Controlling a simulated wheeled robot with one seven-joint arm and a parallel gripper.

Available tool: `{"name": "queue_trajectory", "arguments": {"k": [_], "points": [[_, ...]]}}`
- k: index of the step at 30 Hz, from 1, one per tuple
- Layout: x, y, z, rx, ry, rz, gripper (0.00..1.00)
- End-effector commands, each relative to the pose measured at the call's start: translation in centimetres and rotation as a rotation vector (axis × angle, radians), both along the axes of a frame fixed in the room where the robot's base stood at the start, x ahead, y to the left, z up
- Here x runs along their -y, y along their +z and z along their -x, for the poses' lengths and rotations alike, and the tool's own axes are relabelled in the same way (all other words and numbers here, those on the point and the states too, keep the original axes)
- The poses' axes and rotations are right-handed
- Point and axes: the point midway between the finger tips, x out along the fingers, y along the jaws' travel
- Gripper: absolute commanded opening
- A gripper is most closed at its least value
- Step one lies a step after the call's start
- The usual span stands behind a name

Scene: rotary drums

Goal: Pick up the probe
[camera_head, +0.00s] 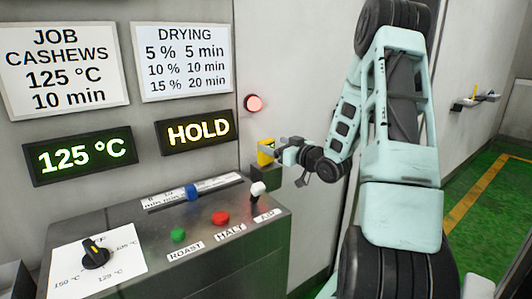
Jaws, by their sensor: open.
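My gripper (284,152) is at the end of my pale green arm, right of the control panel and below a red lamp. A yellow block-like thing (266,151) with a dark base is right at its fingertips; it may be the probe or its holder. My fingers partly cover it, and I cannot tell whether they touch it. The gripper is open. A slim yellow piece (474,91) also stands upright at a small wall rack (466,103) on the far right; it is too small to identify surely.
The control panel (110,225) at lower left carries a black dial (95,254), a green button (178,235), a red button (220,217), a white-topped lever (257,189) and a blue-knobbed slider (191,191). The displays read 125 °C (78,155) and HOLD (196,132). Green floor (480,205) is clear at right.

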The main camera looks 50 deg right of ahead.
Motion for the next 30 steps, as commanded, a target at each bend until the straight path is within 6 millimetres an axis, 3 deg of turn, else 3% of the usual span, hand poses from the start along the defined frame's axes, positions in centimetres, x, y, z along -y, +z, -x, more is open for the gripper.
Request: {"name": "queue_trajectory", "arguments": {"k": [8, 16, 25, 26, 30], "points": [[0.1, 0.1, -2.2, 0.000, 0.001, -0.001, 0.80], [0.2, -0.2, -5.9, 0.000, 0.001, -0.001, 0.80], [0.2, -0.4, -6.4, 0.000, 0.000, 0.000, 0.80], [0.2, -0.4, -6.4, 0.000, 0.000, 0.001, 0.74], [0.2, -0.4, -6.4, 0.000, 0.000, 0.001, 0.35]]}}
